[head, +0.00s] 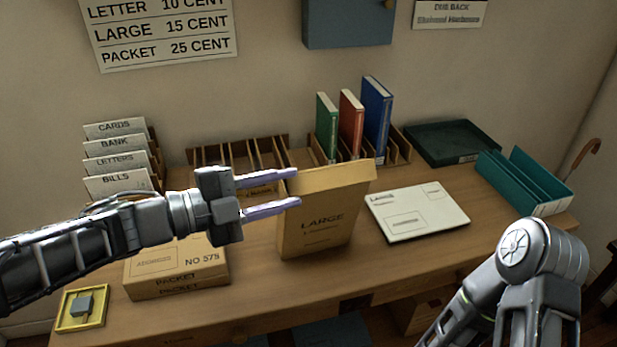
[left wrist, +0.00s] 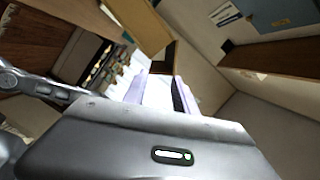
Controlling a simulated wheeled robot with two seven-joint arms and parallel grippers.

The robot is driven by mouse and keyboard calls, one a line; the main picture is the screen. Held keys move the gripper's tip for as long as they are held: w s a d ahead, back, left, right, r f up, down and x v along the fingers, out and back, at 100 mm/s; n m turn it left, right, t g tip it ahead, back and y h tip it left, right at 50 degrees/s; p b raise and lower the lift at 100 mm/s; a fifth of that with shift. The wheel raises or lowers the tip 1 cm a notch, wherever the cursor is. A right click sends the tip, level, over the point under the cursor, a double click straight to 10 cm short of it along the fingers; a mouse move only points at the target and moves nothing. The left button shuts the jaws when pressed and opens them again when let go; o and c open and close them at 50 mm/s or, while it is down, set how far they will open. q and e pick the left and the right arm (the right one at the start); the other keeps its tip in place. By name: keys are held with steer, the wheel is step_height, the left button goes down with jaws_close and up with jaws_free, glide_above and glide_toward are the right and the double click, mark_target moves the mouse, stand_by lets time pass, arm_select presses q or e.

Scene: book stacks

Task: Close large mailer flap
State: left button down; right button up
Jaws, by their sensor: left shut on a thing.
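The large mailer (head: 318,222) is a tan envelope marked LARGE, standing upright near the middle of the desk. Its flap (head: 334,176) is a paler band along the top, slanting up to the right. My left gripper (head: 296,187) comes in from the left, its two lilac fingers reaching the mailer's upper left edge, one above the other. It is shut on the mailer at that edge; the exact contact is hard to see. In the left wrist view the fingers (left wrist: 160,92) show, but what lies between them is unclear. My right arm shows at the right; its gripper is out of frame.
A packet box (head: 178,268) lies under my left arm, with a yellow tray (head: 66,321) at front left. A white large envelope (head: 416,212) lies right of the mailer.

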mark_target(323, 183)
arm_select(q)
steer(key=x, duration=0.5)
steer(key=shift+w+d+f, duration=0.1)
steer(key=shift+d+f, duration=0.15)
steer(key=shift+d, duration=0.1)
steer(key=shift+w+a+f, duration=0.15)
steer(key=shift+w+f, duration=0.15)
steer(key=shift+w, duration=0.3)
steer(key=shift+w+a+f, duration=0.1)
steer(key=shift+w+f, duration=0.2)
steer(key=shift+w, duration=0.3)
steer(key=shift+w+a+f, duration=0.15)
steer(key=shift+w+f, duration=0.15)
steer(key=shift+w, duration=0.35)
steer(key=f+m+b, duration=0.1)
steer(key=b, duration=0.3)
steer(key=f+m+b, duration=0.1)
steer(key=m+b, duration=0.1)
steer(key=b, duration=0.2)
steer(key=f+m+b, duration=0.1)
steer(key=b, duration=0.3)
steer(key=shift+w+a+f+m+t+h, duration=0.15)
steer(key=shift+w+f+m+t+h, duration=0.15)
steer(key=shift+f+t, duration=0.1)
steer(key=shift+m+b, duration=0.3)
steer(key=shift+b, duration=0.45)
steer(key=shift+w+r, duration=0.1)
